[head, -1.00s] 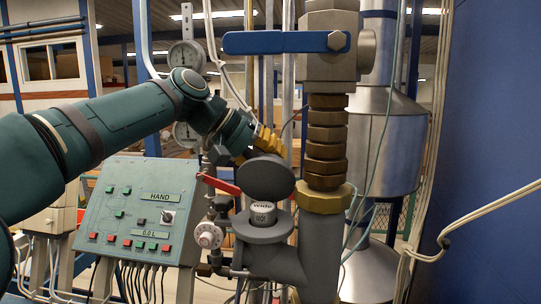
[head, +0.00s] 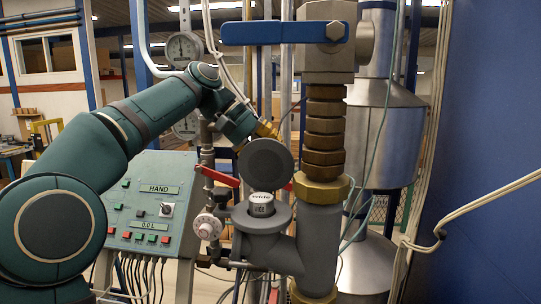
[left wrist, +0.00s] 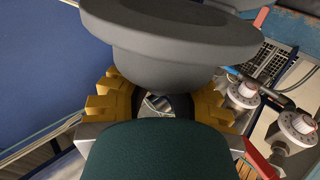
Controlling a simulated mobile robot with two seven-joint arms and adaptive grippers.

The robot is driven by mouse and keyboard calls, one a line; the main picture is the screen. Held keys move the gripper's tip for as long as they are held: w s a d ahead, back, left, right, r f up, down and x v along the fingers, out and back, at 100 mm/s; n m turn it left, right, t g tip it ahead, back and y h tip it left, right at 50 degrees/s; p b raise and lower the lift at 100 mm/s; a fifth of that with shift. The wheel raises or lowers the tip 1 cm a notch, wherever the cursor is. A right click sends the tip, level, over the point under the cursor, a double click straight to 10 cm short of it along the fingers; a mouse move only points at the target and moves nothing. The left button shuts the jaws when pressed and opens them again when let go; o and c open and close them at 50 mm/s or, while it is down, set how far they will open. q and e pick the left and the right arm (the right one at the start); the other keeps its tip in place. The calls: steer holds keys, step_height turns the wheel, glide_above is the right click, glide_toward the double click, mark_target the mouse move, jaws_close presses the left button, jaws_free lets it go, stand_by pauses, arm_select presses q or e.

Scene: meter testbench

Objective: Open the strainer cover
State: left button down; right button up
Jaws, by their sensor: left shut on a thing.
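The strainer cover (head: 266,160), a dark grey round disc, is up off the strainer in the head view and stands nearly upright, its round face toward me. My left gripper (head: 266,129), with yellow fingers, is shut on it from behind. The left wrist view shows the grey flanged cover (left wrist: 185,40) close up, with the yellow fingers (left wrist: 160,103) on either side. The grey strainer body (head: 262,226) is below, its mouth uncovered and a white labelled cylinder (head: 261,204) standing in it. A gap separates cover and cylinder. My right gripper is not in view.
A red lever (head: 222,177) and a white dial (head: 207,227) sit left of the strainer. A brass-fitted vertical pipe (head: 325,130) with a blue handle (head: 284,32) stands right. A button panel (head: 148,210) is left, and a blue wall (head: 490,150) far right.

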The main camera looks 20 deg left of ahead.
arm_select(q)
steer(key=shift+r, duration=0.35)
steer(key=c, duration=0.9)
jaws_free()
steer(key=shift+o, duration=0.6)
steer(key=shift+a+f, duration=0.1)
steer(key=shift+f, duration=0.1)
steer(key=v, duration=0.7)
steer(key=shift+r, duration=0.15)
steer(key=shift+a, duration=0.15)
